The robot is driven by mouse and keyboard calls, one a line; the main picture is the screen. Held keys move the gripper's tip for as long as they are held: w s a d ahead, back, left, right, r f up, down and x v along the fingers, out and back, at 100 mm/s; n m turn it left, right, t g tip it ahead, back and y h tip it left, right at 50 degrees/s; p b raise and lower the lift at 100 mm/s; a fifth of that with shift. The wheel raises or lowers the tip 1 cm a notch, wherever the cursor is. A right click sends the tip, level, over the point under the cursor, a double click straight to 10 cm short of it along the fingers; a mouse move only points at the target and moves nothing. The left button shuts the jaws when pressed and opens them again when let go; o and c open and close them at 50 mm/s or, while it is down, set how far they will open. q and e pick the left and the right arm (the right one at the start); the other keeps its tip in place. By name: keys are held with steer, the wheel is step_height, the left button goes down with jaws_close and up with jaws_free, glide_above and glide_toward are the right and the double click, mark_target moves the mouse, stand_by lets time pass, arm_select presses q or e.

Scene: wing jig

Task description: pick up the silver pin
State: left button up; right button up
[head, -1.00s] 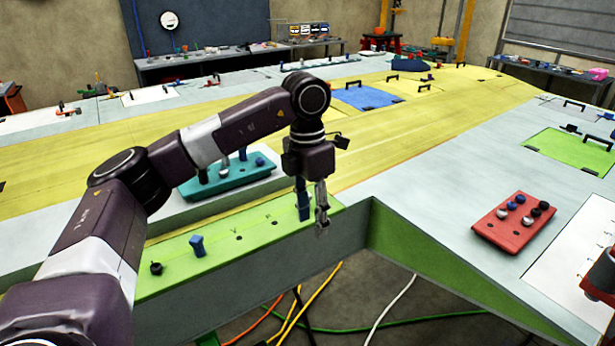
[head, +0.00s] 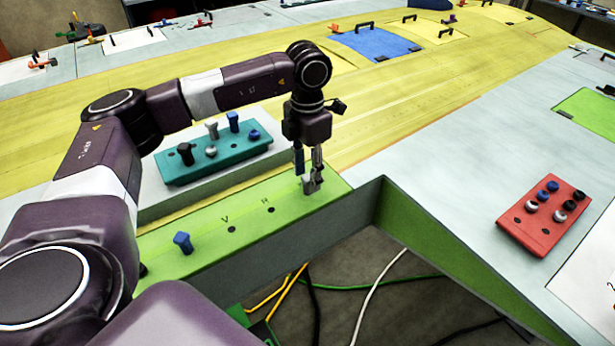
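My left gripper (head: 309,178) points down over the right end of the green strip (head: 205,236). Its fingers look a little apart, and a small grey piece shows at the fingertips; I cannot tell whether it is a silver pin or the tips themselves, nor whether they grip it. A tall silver pin (head: 212,130) stands in the teal block (head: 222,164), left of and apart from the gripper. A short silver pin (head: 211,151) sits in front of it. My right gripper is out of view.
The teal block also holds a black pin (head: 185,153) and blue pins (head: 233,121). A blue pin (head: 183,242) stands in the green strip, near empty holes. A red block (head: 541,222) with several pins lies right. Cables (head: 385,285) run on the floor below.

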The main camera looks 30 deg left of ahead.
arm_select(q)
steer(key=shift+f, duration=0.45)
steer(key=shift+s+d+f, duration=0.1)
steer(key=shift+d+f, duration=0.05)
steer(key=shift+f, duration=0.15)
steer(key=shift+c, duration=0.3)
jaws_close()
